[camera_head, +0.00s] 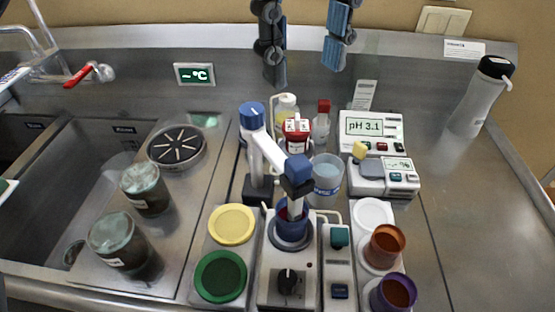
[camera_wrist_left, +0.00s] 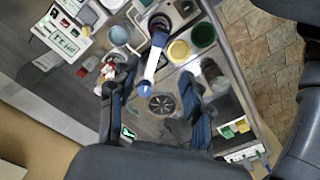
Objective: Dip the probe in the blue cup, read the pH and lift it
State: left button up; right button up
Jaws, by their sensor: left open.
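The probe (camera_head: 295,208) hangs upright from a white swing arm (camera_head: 268,147) with blue joints. Its lower end is inside the blue cup (camera_head: 293,230); the tip is hidden by the cup's wall. The cup sits on a white stirrer base (camera_head: 288,288) with a black knob. The pH meter (camera_head: 372,131) behind right reads "pH 3.1". My left gripper (camera_head: 308,72) is open and empty, high at the back, apart from the probe. Its two fingers frame the left wrist view (camera_wrist_left: 160,100), where the arm (camera_wrist_left: 152,66) and blue cup (camera_wrist_left: 160,23) also show.
A glass beaker (camera_head: 327,175) and red-capped bottles stand close behind the cup. Brown (camera_head: 384,246) and purple (camera_head: 394,293) cups stand right. Two jars stand by the sink.

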aim_at(299, 161)
pick_arm(q)
notch_tip(299, 161, down, 13)
jog(key=shift+r+b, duration=0.15)
jog(key=shift+b, duration=0.25)
jog(key=shift+f, duration=0.35)
pick_arm(e)
jog(key=shift+s+f, duration=0.25)
jog(key=shift+s, duration=0.3)
jog(key=shift+s+f, duration=0.25)
jog(key=shift+s, duration=0.25)
jog(key=shift+s+d, duration=0.1)
jog(key=shift+s, duration=0.1)
pick_arm(q)
grip_shut()
pick_arm(e)
jog(key=shift+s, duration=0.1)
